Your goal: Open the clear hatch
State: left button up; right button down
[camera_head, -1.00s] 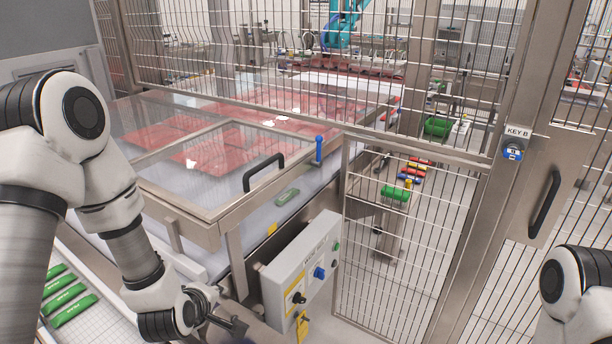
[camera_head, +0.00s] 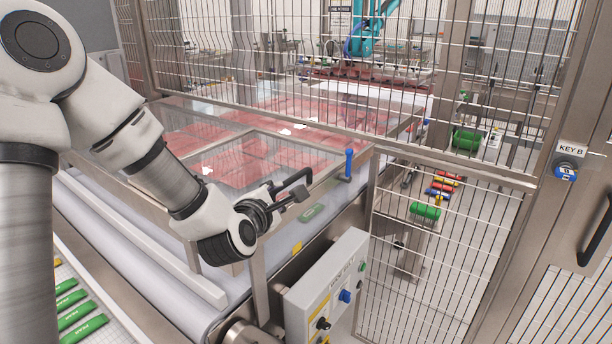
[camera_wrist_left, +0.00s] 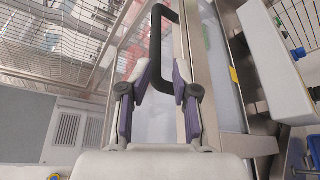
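The clear hatch (camera_head: 235,165) is a transparent panel in a metal frame, lying closed over the conveyor at mid-left in the head view. Its black bar handle (camera_head: 297,179) is partly hidden behind my left gripper (camera_head: 292,202). In the left wrist view, the handle (camera_wrist_left: 156,45) rises ahead of my left gripper (camera_wrist_left: 162,68). The two purple-sided fingers are spread, and the bar lies across the space between their tips, nearer the left one. I cannot tell whether they touch it. My right gripper is not in view.
A blue upright lever (camera_head: 348,165) stands at the hatch's right corner. A grey control box (camera_head: 325,290) with knobs is below right. A wire fence (camera_head: 430,250) bounds the right side, with a KEY B lock (camera_head: 565,172). Green packets (camera_head: 82,318) lie at lower left.

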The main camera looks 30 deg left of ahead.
aim_at(288, 183)
pick_arm(q)
jog(key=shift+w+r, duration=0.3)
jog(key=shift+w+a+f, duration=0.1)
jog(key=shift+w+a, duration=0.05)
jog(key=shift+w, duration=0.4)
jog(key=p+x, duration=0.2)
jog(key=x, duration=0.4)
jog(key=shift+w+a+f, duration=0.1)
jog(key=shift+w, duration=0.3)
jog(key=shift+s, duration=0.2)
jog(key=shift+c, duration=0.4)
grip_shut()
